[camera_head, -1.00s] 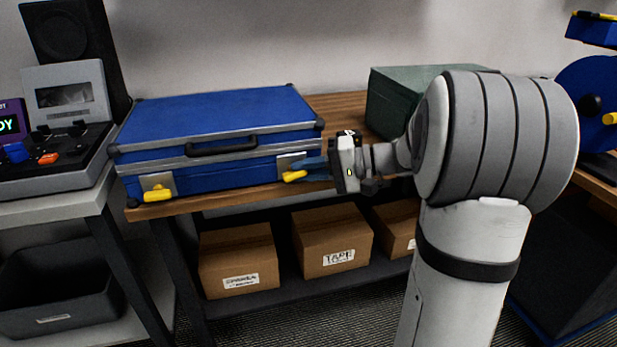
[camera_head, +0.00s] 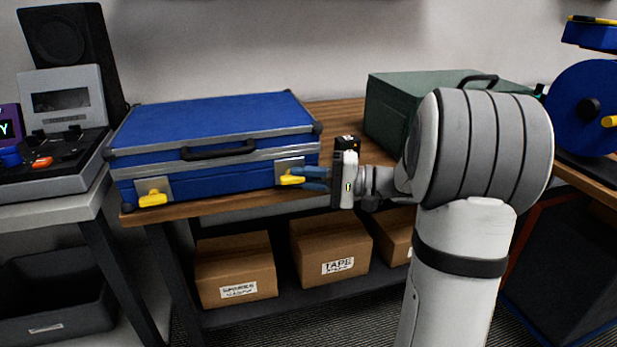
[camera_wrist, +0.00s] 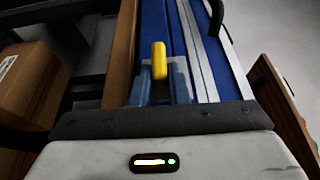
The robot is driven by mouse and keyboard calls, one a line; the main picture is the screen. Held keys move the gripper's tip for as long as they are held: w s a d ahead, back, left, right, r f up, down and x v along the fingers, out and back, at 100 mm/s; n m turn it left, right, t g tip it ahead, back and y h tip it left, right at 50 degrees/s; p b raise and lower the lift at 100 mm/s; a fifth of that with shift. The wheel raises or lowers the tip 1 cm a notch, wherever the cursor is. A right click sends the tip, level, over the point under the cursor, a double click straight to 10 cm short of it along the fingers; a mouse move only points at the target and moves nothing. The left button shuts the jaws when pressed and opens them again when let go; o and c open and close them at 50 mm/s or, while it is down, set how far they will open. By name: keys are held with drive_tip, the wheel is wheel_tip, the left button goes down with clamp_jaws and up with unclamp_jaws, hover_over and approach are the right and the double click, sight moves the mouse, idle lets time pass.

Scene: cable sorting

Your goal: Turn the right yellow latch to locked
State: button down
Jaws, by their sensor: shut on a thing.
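The blue case (camera_head: 215,125) lies closed on the wooden bench, with a black handle on its front. Its right yellow latch (camera_head: 289,180) is on a metal plate at the front right and lies nearly level in the head view. My gripper (camera_head: 303,180) reaches in from the right, its blue fingers shut on this latch. In the wrist view the yellow latch (camera_wrist: 159,62) stands between the fingertips (camera_wrist: 160,80). The fingers hide part of it. The left yellow latch (camera_head: 153,199) lies nearly level on its plate, clear of my gripper.
A dark green box (camera_head: 392,108) stands behind my arm on the bench (camera_head: 335,116). Cardboard boxes (camera_head: 325,240) sit on the shelf below. A grey device (camera_head: 50,150) stands on a table at the left. A blue reel (camera_head: 575,105) is at the far right.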

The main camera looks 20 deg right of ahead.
drive_tip(key=c, duration=1.4)
unclamp_jaws()
drive_tip(key=p+v, duration=0.2)
drive_tip(key=v, duration=0.5)
drive_tip(key=shift+s+d, duration=0.25)
drive_tip(key=shift+d, duration=0.1)
